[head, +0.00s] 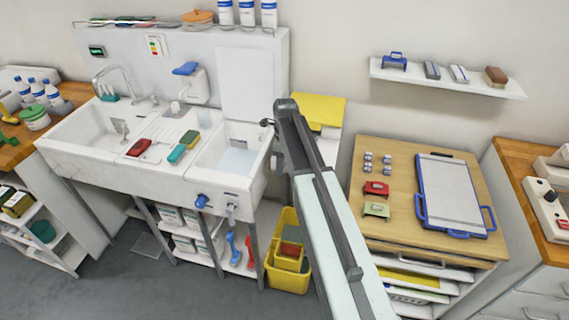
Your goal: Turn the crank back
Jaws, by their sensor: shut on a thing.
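My arm reaches up from the bottom of the head view. My gripper (281,118) is at its far end, by the right rim of the right-hand sink basin (208,160). A small dark knob-like part (266,122) sticks out to the left of the gripper and seems to belong to the crank. My gripper is shut on the crank, but the arm's end hides its fingertips and most of the crank. The crank's angle cannot be told.
The right basin holds some water (238,161). A blue knob (201,201) and a spout (231,209) are on its front. A yellow bucket (288,279) stands below. Right of my arm is a wooden-topped cabinet (400,171) with a blue-framed board (450,192).

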